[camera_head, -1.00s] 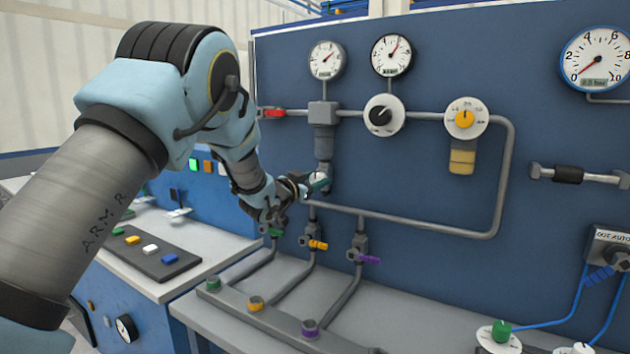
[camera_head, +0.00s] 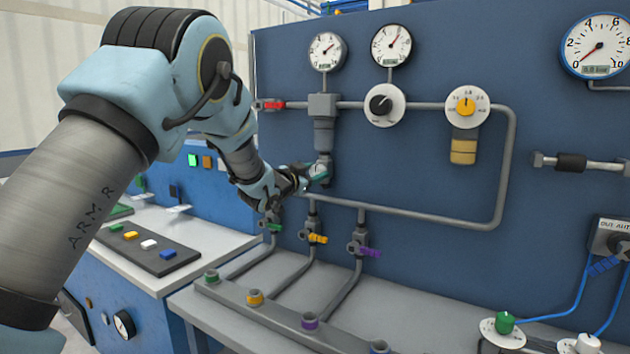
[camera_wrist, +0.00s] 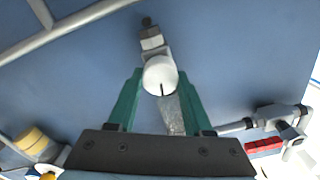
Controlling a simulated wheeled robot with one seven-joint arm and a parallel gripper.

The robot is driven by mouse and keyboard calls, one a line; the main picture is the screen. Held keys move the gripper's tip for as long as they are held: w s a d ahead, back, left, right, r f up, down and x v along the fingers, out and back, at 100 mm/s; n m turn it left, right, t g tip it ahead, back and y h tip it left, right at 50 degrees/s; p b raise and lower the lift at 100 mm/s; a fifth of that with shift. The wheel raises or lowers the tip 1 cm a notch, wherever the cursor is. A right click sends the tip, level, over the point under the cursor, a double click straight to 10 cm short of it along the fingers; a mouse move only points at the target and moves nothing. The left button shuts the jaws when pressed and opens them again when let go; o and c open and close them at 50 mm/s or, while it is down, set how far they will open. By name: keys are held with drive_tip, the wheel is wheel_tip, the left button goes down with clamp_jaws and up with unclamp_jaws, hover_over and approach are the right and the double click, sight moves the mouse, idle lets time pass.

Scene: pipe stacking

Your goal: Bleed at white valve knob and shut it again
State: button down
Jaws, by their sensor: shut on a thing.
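The white valve knob (camera_wrist: 160,73) is round, with a dark line on its face that points toward the bottom of the wrist view. It sits between the green fingers of my gripper (camera_wrist: 159,78), which is shut on it. In the head view my gripper (camera_head: 313,173) is at the lower end of the grey vertical fitting (camera_head: 324,137) on the blue panel. My fingers mostly hide the knob there. I cannot tell from the frames whether the valve is open or shut.
Three small valves with green (camera_head: 270,226), yellow (camera_head: 317,238) and purple (camera_head: 369,252) handles are just below my gripper. A grey pipe (camera_head: 430,214) runs close by to the right. A red-handled valve (camera_head: 270,104) and two gauges are above.

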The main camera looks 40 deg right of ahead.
drive_tip(key=m+b, duration=0.5)
drive_tip(key=b, duration=0.2)
drive_tip(key=m+b, duration=0.6)
drive_tip(key=b, duration=0.1)
drive_tip(key=m+b, duration=0.5)
drive_tip(key=b, duration=0.2)
drive_tip(key=shift+f, duration=0.35)
drive_tip(key=shift+m, duration=0.3)
drive_tip(key=shift+c, duration=1.5)
unclamp_jaws()
drive_tip(key=shift+s+r, duration=0.1)
drive_tip(key=b+v, duration=0.2)
drive_tip(key=v, duration=0.8)
drive_tip(key=shift+a, duration=0.4)
